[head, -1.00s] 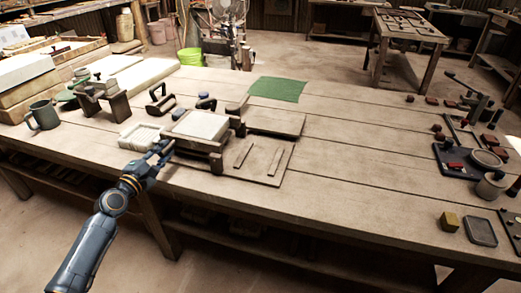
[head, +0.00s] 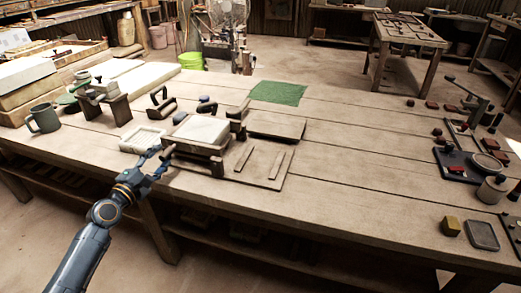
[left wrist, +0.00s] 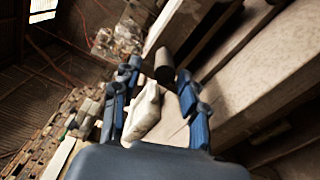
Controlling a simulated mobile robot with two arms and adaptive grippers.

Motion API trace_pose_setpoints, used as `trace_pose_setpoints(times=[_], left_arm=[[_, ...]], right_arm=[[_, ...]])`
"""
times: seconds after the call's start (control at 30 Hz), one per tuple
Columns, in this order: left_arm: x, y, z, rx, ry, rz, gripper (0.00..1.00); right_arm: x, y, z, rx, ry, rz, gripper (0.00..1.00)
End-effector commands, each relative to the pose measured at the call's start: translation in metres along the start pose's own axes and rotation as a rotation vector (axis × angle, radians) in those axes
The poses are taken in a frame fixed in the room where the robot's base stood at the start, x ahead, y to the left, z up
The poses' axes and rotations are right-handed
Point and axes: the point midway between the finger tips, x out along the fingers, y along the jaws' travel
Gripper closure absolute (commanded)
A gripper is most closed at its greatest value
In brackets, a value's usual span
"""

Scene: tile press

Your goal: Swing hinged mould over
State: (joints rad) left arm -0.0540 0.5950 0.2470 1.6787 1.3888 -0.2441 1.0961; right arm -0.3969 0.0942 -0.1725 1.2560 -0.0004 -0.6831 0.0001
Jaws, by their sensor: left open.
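The hinged mould (head: 196,146) sits on the bench, a dark wooden frame with a pale slab (head: 203,130) on top. My left gripper (head: 163,154) is open at that corner. In the left wrist view its fingers (left wrist: 157,76) stand on either side of the handle, with a gap visible; contact is not clear. A flat board with two thin strips (head: 262,164) lies right of the mould. My right gripper is out of view.
A pale tray (head: 142,138) lies just left of the mould. Dark-handled tools (head: 160,103) and a mug (head: 43,118) stand further left. A green mat (head: 278,92) lies behind. The bench's middle right is clear; small parts crowd its right end.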

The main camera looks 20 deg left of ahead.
Motion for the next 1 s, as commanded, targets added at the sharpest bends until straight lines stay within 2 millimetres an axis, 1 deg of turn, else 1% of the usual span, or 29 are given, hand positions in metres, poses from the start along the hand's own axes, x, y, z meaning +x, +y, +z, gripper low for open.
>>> trace_pose_setpoints(times=[0.03,0.27,0.37,0.43,0.57,0.83,0.87,0.93,0.97,1.0], left_arm=[[-0.007,0.000,0.000,0.001,0.000,-0.002,0.57],[-0.035,-0.001,0.000,0.000,0.000,-0.003,0.57],[-0.047,-0.002,0.000,-0.002,0.000,-0.002,0.57],[-0.053,-0.002,0.000,-0.002,-0.001,-0.002,0.57],[-0.060,-0.001,0.001,-0.001,-0.001,-0.001,0.57],[-0.060,0.000,0.001,0.000,-0.001,-0.001,0.57],[-0.060,-0.002,0.001,0.002,-0.001,-0.004,0.57],[-0.061,-0.013,-0.001,0.024,0.004,-0.025,0.57],[-0.061,-0.021,-0.001,0.044,0.007,-0.041,0.57],[-0.063,-0.037,-0.003,0.078,0.012,-0.073,0.57]], right_arm=[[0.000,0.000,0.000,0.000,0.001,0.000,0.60],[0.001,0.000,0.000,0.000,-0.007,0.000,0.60],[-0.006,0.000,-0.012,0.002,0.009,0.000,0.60],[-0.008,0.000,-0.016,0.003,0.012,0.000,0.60],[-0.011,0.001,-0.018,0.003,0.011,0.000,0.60],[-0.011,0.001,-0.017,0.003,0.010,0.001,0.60],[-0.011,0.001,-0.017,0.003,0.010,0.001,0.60],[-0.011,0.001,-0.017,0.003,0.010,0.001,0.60],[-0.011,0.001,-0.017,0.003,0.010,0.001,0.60],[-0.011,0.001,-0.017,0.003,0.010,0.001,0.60]])
